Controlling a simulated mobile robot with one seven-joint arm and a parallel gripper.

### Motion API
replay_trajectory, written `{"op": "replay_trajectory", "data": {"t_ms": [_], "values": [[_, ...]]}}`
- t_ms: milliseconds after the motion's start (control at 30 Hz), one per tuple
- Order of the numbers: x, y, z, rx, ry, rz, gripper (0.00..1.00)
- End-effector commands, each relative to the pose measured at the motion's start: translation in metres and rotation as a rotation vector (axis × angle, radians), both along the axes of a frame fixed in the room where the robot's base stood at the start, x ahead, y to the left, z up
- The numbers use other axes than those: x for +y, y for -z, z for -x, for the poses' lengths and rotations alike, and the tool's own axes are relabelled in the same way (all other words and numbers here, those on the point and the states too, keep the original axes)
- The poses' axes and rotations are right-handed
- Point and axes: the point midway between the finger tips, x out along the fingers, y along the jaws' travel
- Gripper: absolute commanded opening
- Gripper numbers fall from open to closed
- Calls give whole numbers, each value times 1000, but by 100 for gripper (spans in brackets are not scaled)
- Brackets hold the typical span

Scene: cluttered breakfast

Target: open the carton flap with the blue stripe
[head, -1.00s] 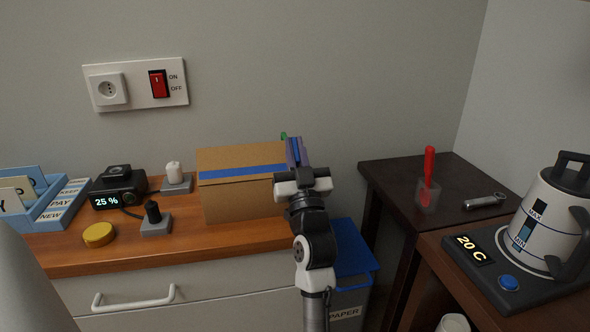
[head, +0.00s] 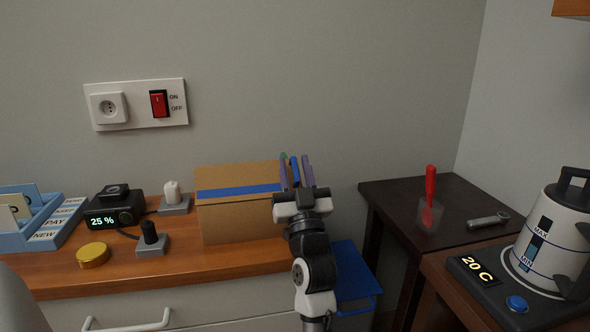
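The brown cardboard carton (head: 232,222) stands on the wooden counter, left of my gripper. Its flap with the blue stripe (head: 225,191) lies along the upper front edge. I cannot tell whether the flap is lifted at all. My gripper (head: 295,172) is at the carton's right end, pointing away from the camera. Narrow purple, blue and green upright shapes show beyond its white palm. I cannot clearly separate fingers from other things there. Contact with the carton cannot be made out, and the carton's right end is partly hidden.
A dark table (head: 390,195) and a blue bin (head: 350,275) are at right.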

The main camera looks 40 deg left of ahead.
Motion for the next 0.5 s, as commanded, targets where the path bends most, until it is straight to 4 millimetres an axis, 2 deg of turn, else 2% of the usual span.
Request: {"op": "replay_trajectory", "data": {"t_ms": [267,367,500], "values": [[0,-4,0,-1,0,-1,33],[0,-18,1,-4,0,-2,33],[0,-48,1,-4,-1,-2,33]]}}
